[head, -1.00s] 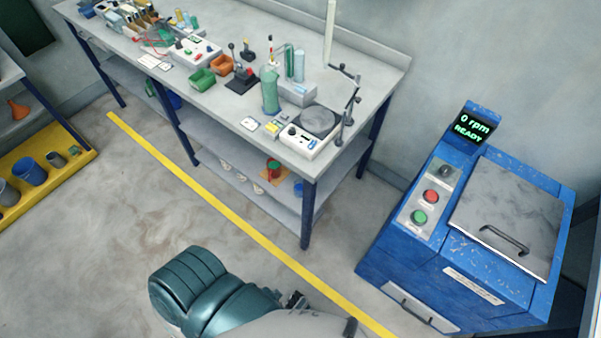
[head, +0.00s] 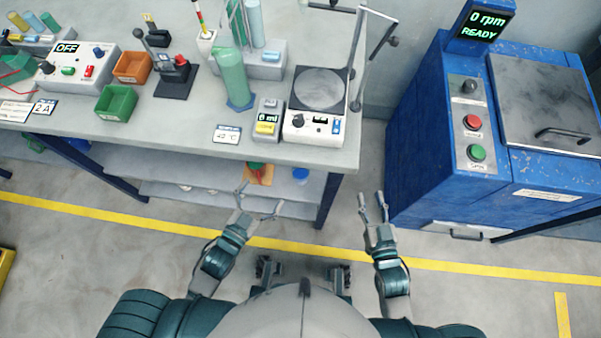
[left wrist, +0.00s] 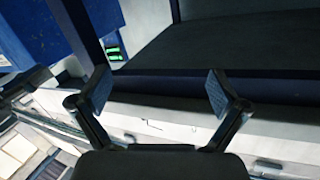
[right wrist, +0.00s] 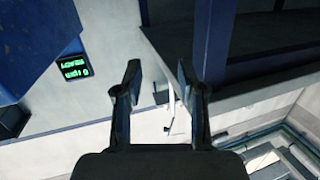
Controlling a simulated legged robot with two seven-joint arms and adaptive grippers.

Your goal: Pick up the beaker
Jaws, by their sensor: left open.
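I cannot pick out a clear beaker for certain. A tall green translucent vessel (head: 233,80) stands on the bench beside the hotplate (head: 318,95), whose round grey top looks empty. My left gripper (head: 261,199) is open and empty in front of the bench, below its top edge. It also shows in the left wrist view (left wrist: 158,92) with nothing between the fingers. My right gripper (head: 372,197) is further right, in front of the gap between bench and blue machine. In the right wrist view (right wrist: 158,75) its fingers stand apart with nothing between them.
The bench (head: 185,130) also bears a green bin (head: 115,103), an orange bin (head: 132,67), a control box (head: 78,68) and a temperature card (head: 227,134). A blue machine (head: 425,130) stands right. A blue cup (head: 300,175) is on the lower shelf.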

